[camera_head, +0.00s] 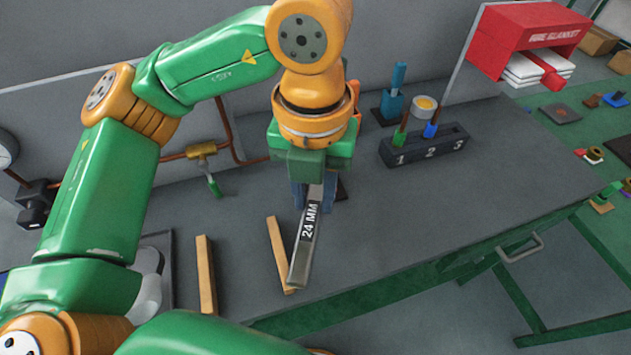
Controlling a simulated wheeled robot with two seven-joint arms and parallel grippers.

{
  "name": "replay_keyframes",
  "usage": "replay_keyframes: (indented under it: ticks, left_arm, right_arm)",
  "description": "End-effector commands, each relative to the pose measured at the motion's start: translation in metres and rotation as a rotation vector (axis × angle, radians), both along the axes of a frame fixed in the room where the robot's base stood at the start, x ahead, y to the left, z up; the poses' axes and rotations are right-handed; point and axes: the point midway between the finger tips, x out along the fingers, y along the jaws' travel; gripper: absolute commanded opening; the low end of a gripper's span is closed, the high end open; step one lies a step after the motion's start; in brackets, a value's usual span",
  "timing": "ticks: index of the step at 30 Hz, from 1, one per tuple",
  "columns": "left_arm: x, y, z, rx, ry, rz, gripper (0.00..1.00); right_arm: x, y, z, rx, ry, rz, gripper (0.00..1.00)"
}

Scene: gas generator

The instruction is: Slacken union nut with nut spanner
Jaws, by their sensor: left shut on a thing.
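My left gripper (314,190) points down over the grey bench and is shut on the nut spanner (299,255). The spanner is a grey bar with a black label reading "24 MM". It slants from the gripper down to the lower left, its near end beside a wooden strip. The spanner's far end is hidden by the gripper. I cannot make out a union nut; copper pipework with a brass valve (202,150) and a green handle runs along the wall to the left. My right gripper is not in view.
Two wooden strips (206,277) (276,250) lie on the bench (420,215). A dark rack (424,148) numbered 1 to 3 and a blue tool holder (392,104) stand at the back. A red fire blanket box (528,38) is at the upper right. The bench's right part is clear.

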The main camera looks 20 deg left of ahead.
Motion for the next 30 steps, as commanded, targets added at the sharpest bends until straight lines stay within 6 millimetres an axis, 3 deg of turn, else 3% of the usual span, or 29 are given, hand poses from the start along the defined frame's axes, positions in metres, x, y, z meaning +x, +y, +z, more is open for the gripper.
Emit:
replay_keyframes:
  ticks: [13, 21, 30]
  left_arm:
    - [-0.010, 0.000, 0.001, 0.001, -0.002, -0.014, 0.00]
    - [-0.058, 0.022, 0.003, 0.000, -0.004, -0.095, 0.00]
    - [-0.063, 0.024, -0.001, 0.000, 0.000, -0.099, 0.00]
  right_arm:
    - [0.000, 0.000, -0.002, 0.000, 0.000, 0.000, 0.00]
    - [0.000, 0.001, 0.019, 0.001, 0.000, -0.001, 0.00]
    - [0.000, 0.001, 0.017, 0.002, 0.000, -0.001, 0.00]
